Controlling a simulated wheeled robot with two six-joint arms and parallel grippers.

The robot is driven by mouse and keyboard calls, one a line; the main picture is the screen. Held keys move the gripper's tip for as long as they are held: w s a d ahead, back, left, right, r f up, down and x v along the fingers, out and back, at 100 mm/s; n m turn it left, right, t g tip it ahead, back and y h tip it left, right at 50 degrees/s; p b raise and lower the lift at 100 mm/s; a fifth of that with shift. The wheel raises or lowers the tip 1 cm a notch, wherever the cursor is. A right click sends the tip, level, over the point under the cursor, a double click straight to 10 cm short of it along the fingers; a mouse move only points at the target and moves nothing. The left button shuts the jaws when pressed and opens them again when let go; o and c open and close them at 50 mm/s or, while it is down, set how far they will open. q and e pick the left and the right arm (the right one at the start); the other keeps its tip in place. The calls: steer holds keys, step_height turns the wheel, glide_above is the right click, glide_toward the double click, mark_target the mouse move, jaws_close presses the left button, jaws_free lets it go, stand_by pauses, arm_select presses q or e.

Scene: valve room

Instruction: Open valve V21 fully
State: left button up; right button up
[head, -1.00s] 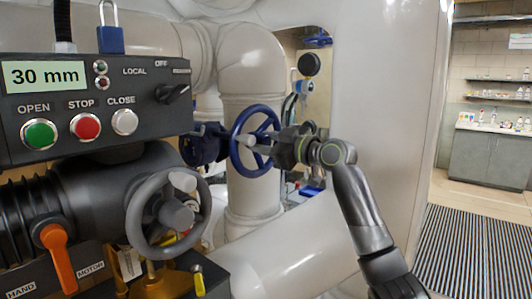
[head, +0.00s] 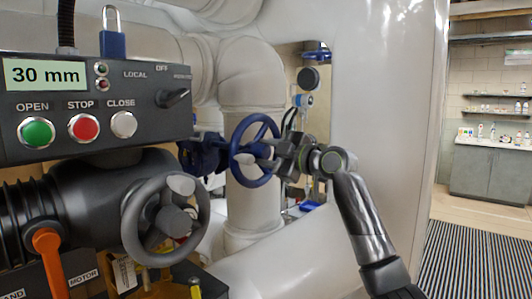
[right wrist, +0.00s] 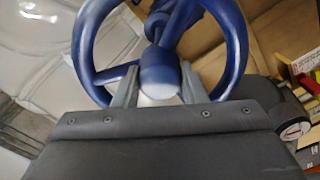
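A blue handwheel (head: 240,170) stands on a blue valve body (head: 203,153) beside a white pipe; I can read no V21 tag. My right gripper (head: 258,153) is at the wheel's face, its fingers reaching in among the spokes. In the right wrist view the blue wheel (right wrist: 236,45) fills the top, and the fingers of my right gripper (right wrist: 160,85) stand apart, one on each side of the hub (right wrist: 160,68). I cannot tell whether they touch it. A black actuator panel (head: 60,85) reads 30 mm. My left gripper is not in view.
The actuator has a grey handwheel (head: 135,222) and an orange lever (head: 48,255) at the near left. A large white pipe (head: 290,255) runs below my right arm. A striped floor mat (head: 460,265) lies at the far right.

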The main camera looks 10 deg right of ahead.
steer(key=shift+o, duration=1.2)
steer(key=shift+r, duration=0.45)
steer(key=shift+o, duration=1.1)
steer(key=shift+s+d+f+b, duration=0.3)
steer(key=shift+s+b, duration=0.1)
steer(key=shift+b, duration=0.05)
steer(key=b+v, duration=0.1)
steer(key=v, duration=0.3)
steer(key=shift+s+d+f, duration=0.1)
steer(key=shift+s+d, duration=0.1)
steer(key=shift+d, duration=0.1)
steer(key=b+v, duration=0.1)
steer(key=v, duration=0.5)
